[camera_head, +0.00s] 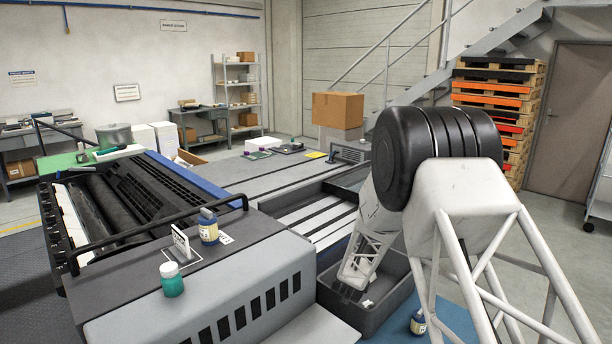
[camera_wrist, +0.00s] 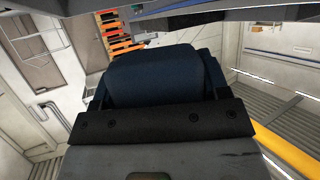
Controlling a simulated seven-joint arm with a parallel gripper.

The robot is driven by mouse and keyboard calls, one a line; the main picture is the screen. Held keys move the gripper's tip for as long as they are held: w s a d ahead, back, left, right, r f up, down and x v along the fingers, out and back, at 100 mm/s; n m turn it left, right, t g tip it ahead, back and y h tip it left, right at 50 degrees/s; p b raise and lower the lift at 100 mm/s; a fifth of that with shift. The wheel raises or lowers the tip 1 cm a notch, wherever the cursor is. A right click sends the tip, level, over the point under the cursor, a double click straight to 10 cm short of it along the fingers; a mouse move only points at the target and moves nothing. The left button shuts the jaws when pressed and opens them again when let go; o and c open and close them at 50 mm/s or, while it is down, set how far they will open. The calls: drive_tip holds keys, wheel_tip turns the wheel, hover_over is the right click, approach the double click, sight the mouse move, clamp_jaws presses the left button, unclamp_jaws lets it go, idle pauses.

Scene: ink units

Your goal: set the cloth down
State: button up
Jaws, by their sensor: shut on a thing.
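In the wrist view my gripper (camera_wrist: 158,102) shows as a black bar with screws and dark side pieces. Between them is a smooth dark blue form, which I take to be the cloth (camera_wrist: 153,78); it fills the middle of the picture. My gripper is shut on it. In the head view my arm reaches down over a dark grey open bin (camera_head: 388,318) on the right, and the gripper's tips and the cloth cannot be made out there. A small pale patch (camera_head: 368,303) shows in the bin, too small to name.
Another bottle (camera_head: 418,322) stands on a blue surface (camera_head: 397,328) right of the bin. A black handrail (camera_head: 160,226) crosses the press.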

idle(0.7)
wheel_tip(320, 180, up, 9)
drive_tip(key=shift+f, duration=0.15)
drive_tip(key=shift+s+r, duration=0.2)
drive_tip(key=shift+r, duration=0.05)
drive_tip(key=shift+s+a+r, duration=0.2)
drive_tip(key=shift+s+a, duration=0.1)
drive_tip(key=shift+s, duration=0.3)
drive_tip(key=s+a+r+n+y, duration=0.1)
drive_tip(key=s+a+n+y, duration=0.3)
drive_tip(key=s, duration=0.8)
drive_tip(key=s+a+r+n+y, duration=0.25)
drive_tip(key=s+a+y, duration=0.2)
drive_tip(key=s, duration=0.75)
drive_tip(key=s+a+f+n+g+y, duration=0.1)
drive_tip(key=s+a+n+y, duration=0.1)
drive_tip(key=s, duration=0.7)
drive_tip(key=s+a+f+n+g+y, duration=0.1)
drive_tip(key=s+a+f+n, duration=0.1)
drive_tip(key=s, duration=0.6)
drive_tip(key=s+a+f+n+g+y, duration=0.1)
drive_tip(key=s+a+n+y, duration=0.15)
drive_tip(key=s, duration=0.65)
drive_tip(key=shift+m+h, duration=0.3)
drive_tip(key=shift+f, duration=2.55)
drive_tip(key=shift+a, duration=0.1)
